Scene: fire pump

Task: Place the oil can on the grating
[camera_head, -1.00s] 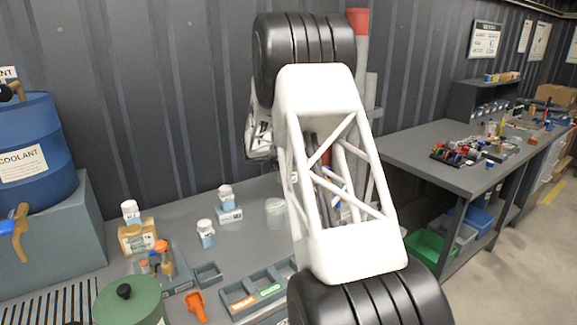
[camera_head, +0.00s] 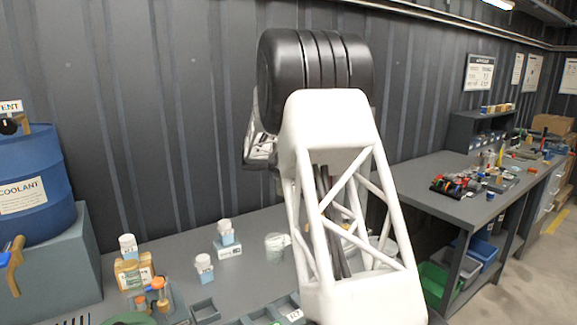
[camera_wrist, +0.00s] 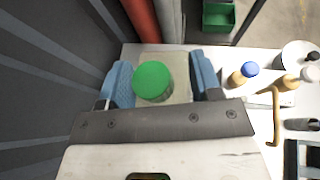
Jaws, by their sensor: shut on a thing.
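My gripper (camera_wrist: 161,82) shows in the wrist view, with two blue fingers on either side of a pale container (camera_wrist: 180,66) with a round green cap (camera_wrist: 153,80). It is shut on this container. I cannot tell for sure from its look whether it is the oil can. In the head view my arm hides the gripper and what it holds. A sliver of the slotted grating (camera_head: 76,321) shows at the bottom left edge of the head view; most of it is out of frame.
A blue coolant drum (camera_head: 32,185) stands on a grey block (camera_head: 62,260) at the left. Several small capped bottles and an amber container (camera_head: 134,274) stand on the grey bench (camera_head: 180,258). A dark corrugated wall (camera_head: 150,120) rises behind. A second bench (camera_head: 425,180) stands right.

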